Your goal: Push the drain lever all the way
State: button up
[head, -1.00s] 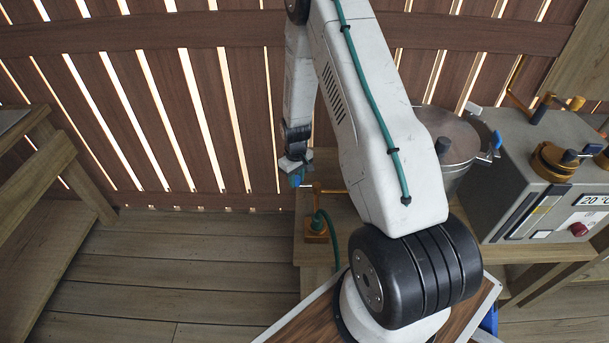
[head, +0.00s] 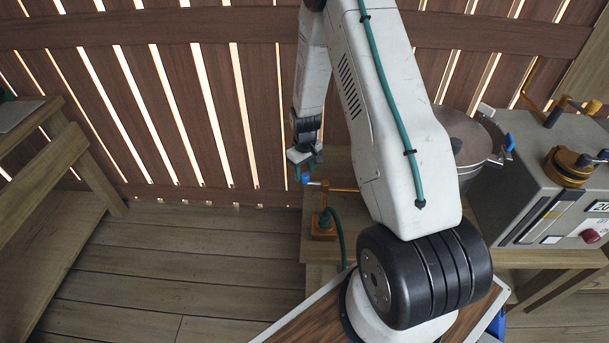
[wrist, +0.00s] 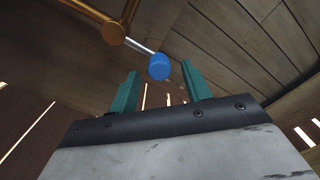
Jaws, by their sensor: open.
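The drain lever is a thin metal rod with a blue knob (wrist: 159,67), joined to an orange valve fitting (wrist: 113,33) in the wrist view. In the head view the orange valve post (head: 323,222) stands on the wooden bench, with the blue knob (head: 306,179) at its upper left. My gripper (head: 311,163) is close by the knob there. In the wrist view its two teal fingers are apart and empty, and the knob appears between and just past their tips (wrist: 160,74). I cannot tell whether a finger touches the knob.
A lidded metal pot (head: 466,145) and a grey control box (head: 560,190) stand on the right, beyond my arm. A green hose (head: 337,237) runs down beside the valve post. A wooden trestle (head: 60,165) stands at the left. The plank floor (head: 190,265) between is clear.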

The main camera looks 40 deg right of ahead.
notch_tip(320, 180, up, 5)
jog(key=shift+r, duration=0.1)
dwell(0.6)
jog(key=s+a+r, duration=0.6)
jog(key=s+r, duration=0.4)
jog(key=r, duration=0.1)
jog(key=s+a+r+t, duration=0.1)
jog(key=s+a+r, duration=0.5)
jog(key=s+r, duration=0.4)
jog(key=s+a+r, duration=0.6)
jog(key=s+r, duration=0.4)
jog(key=r, duration=0.4)
jog(key=shift+s+a+r+m, duration=0.15)
jog(key=shift+s+a+m, duration=0.2)
jog(key=shift+m, duration=0.05)
